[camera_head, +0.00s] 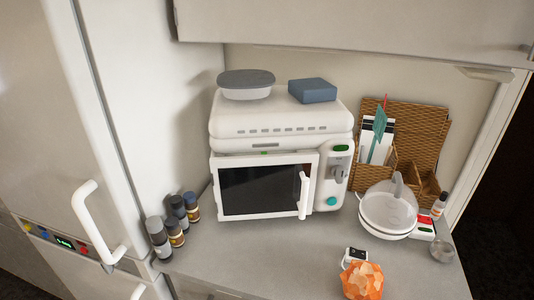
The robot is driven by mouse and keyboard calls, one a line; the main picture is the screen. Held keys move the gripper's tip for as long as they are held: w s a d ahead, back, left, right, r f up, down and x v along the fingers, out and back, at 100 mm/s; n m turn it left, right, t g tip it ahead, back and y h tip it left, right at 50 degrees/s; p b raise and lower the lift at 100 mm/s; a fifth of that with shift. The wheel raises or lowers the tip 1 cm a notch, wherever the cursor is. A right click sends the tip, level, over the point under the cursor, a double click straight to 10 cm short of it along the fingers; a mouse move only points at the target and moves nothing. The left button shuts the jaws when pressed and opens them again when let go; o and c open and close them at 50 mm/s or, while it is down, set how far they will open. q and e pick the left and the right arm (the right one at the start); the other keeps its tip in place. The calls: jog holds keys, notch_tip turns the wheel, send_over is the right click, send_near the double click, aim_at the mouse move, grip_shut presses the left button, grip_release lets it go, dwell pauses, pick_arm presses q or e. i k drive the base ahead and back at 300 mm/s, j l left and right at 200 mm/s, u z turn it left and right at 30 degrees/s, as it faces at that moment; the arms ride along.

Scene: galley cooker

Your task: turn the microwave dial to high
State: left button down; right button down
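The white microwave (281,128) stands on the grey counter against the wall. The control panel is right of the door. It has a small green display (341,148) at the top, a grey dial (338,172) in the middle and a teal round button (332,201) below. The dial's markings are too small to read. Neither of my grippers shows in the head view.
A grey-lidded container (246,84) and a blue box (313,91) sit on the microwave. Several jars (159,239) stand left of it. The front counter is mostly clear.

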aim_at(338, 171)
jog(key=k+l+z, duration=0.15)
jog(key=z, duration=0.2)
jog(key=k+l+z, duration=0.15)
jog(key=l+z, duration=0.15)
jog(key=l, duration=0.15)
jog(key=k+l+z, duration=0.1)
jog(key=l+z, duration=0.25)
